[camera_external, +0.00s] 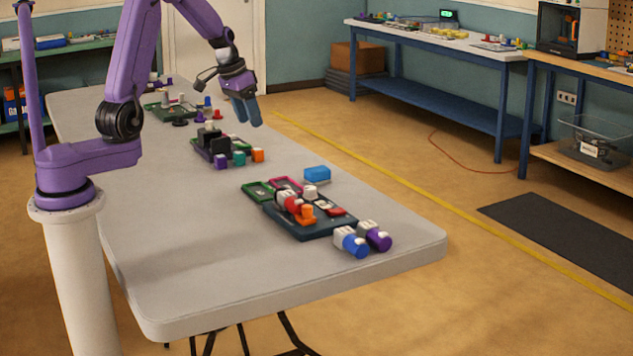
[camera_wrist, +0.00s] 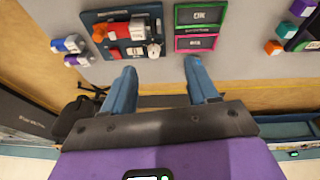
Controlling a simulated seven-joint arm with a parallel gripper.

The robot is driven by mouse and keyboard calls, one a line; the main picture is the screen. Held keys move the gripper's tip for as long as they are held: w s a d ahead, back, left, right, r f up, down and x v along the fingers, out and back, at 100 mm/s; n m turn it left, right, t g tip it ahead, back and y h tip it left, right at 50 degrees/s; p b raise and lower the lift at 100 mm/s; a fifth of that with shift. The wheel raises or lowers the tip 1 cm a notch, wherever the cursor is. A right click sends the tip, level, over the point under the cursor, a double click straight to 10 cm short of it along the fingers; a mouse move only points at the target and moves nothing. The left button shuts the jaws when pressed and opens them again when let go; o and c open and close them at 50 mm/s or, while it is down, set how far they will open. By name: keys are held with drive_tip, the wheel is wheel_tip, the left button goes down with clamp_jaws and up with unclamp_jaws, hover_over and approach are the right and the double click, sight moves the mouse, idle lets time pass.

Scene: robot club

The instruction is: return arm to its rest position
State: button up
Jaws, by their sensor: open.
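My gripper (camera_external: 246,112) hangs in the air over the far right edge of the grey table (camera_external: 190,270), with its blue fingers pointing down. In the wrist view my gripper (camera_wrist: 161,85) shows two blue fingers spread apart, with nothing between them. My purple arm is raised and bent above the table. The fingers touch no object.
A dark tray (camera_external: 290,229) holds red, orange and white parts. Green and pink frames (camera_wrist: 198,28) lie beside it. Blue and purple capped pieces (camera_external: 363,239) sit near the front edge. More parts (camera_external: 220,146) stand farther back. The near left tabletop is clear.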

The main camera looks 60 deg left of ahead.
drive_tip(key=s+d+r+n+g, duration=0.1)
drive_tip(key=s+d+n, duration=0.2)
drive_tip(key=s, duration=0.7)
drive_tip(key=s+d+r+n+g, duration=0.1)
drive_tip(key=s+d+n, duration=0.3)
drive_tip(key=s, duration=0.7)
drive_tip(key=s+d+r+n+g, duration=0.1)
drive_tip(key=s+d+n, duration=0.3)
drive_tip(key=s, duration=0.6)
drive_tip(key=shift+s+n+y, duration=0.15)
drive_tip(key=shift+n+y, duration=0.15)
drive_tip(key=shift+y, duration=0.1)
